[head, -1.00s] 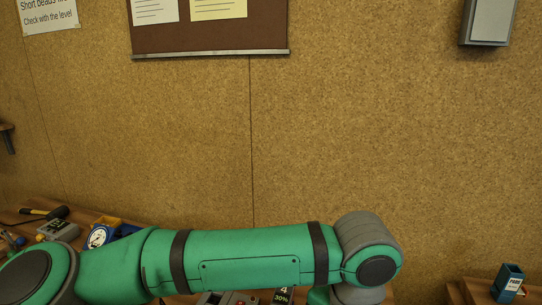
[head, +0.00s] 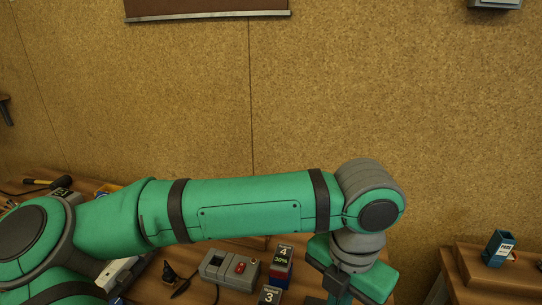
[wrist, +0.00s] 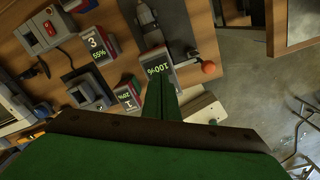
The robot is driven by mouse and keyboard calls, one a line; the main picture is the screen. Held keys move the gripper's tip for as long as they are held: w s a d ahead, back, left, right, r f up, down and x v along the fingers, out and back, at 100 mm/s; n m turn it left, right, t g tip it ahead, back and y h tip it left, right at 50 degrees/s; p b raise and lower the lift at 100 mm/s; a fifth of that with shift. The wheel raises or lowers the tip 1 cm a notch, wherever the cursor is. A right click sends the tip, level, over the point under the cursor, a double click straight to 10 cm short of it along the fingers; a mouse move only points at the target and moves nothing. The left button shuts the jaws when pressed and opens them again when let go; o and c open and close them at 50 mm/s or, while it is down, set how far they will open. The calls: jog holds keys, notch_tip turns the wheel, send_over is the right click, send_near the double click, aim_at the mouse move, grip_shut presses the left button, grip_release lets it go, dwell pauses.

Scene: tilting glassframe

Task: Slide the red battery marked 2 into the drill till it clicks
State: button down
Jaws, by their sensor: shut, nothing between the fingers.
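In the wrist view a battery reading 100% (wrist: 158,68) lies right by my gripper (wrist: 165,82); a finger covers part of its label, so I cannot read its number. My gripper is shut and empty, pointing at the bench; I cannot tell whether it touches that battery. Battery 3 (wrist: 97,43), reading 55%, and battery 1 (wrist: 127,95), reading 20%, stand to its left. In the head view battery 4 (head: 283,257) has red sides, with battery 3 in front of it. A dark and grey tool part (wrist: 147,18) beyond the 100% battery may be the drill; most of it is out of frame.
A grey box with a red button (head: 232,269) stands on the bench left of battery 4. A teal holder (head: 499,247) stands on a wooden block at the right. A hammer (head: 45,182) lies far left. An orange-red knob (wrist: 208,68) is close to the gripper's right.

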jog(key=shift+r, duration=2.3)
